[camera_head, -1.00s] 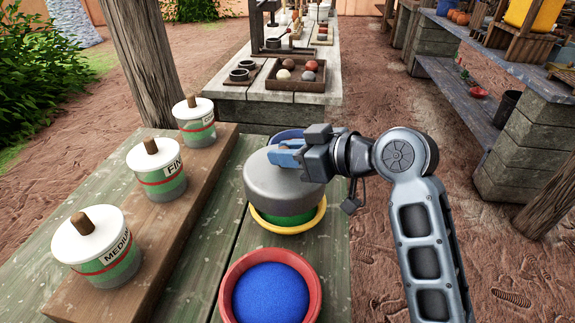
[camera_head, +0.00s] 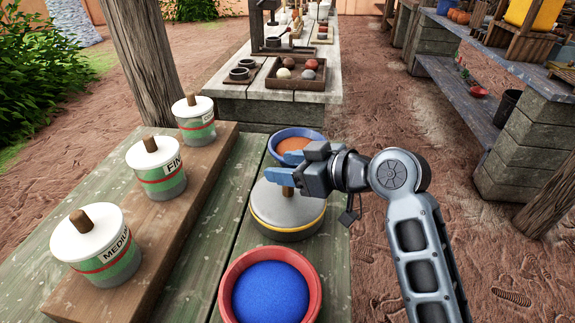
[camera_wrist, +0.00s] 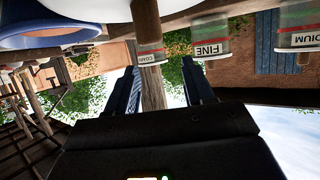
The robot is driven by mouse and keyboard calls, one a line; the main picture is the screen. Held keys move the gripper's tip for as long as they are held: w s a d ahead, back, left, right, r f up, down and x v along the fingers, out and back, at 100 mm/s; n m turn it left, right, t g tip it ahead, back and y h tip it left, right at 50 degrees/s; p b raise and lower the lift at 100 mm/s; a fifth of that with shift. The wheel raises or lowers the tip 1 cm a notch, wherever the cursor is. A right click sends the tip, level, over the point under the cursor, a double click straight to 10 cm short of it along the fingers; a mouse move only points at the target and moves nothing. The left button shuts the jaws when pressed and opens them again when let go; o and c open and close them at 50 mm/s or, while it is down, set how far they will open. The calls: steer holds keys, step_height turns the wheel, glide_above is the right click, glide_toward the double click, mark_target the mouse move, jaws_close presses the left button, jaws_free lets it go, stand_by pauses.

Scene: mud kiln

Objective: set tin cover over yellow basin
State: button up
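The tin cover (camera_head: 268,207), a grey disc with a brown knob (camera_head: 287,190), lies over the yellow basin (camera_head: 290,229). It looks level and seated, with a yellow band showing around its edge. The basin's contents are hidden. My gripper (camera_head: 277,167) is just above and behind the knob, with its blue fingers apart. In the wrist view the gripper (camera_wrist: 165,85) is also open, with nothing held between the fingers.
A red basin of blue powder (camera_head: 268,292) stands in front, and a blue basin with orange contents (camera_head: 296,145) stands behind. Several labelled jars (camera_head: 156,168) line a raised board (camera_head: 165,215) at left. A wooden post (camera_head: 150,60) rises behind.

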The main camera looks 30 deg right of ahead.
steer(key=shift+r, duration=0.1)
steer(key=shift+r, duration=0.25)
steer(key=v, duration=1.2)
steer(key=shift+f, duration=0.2)
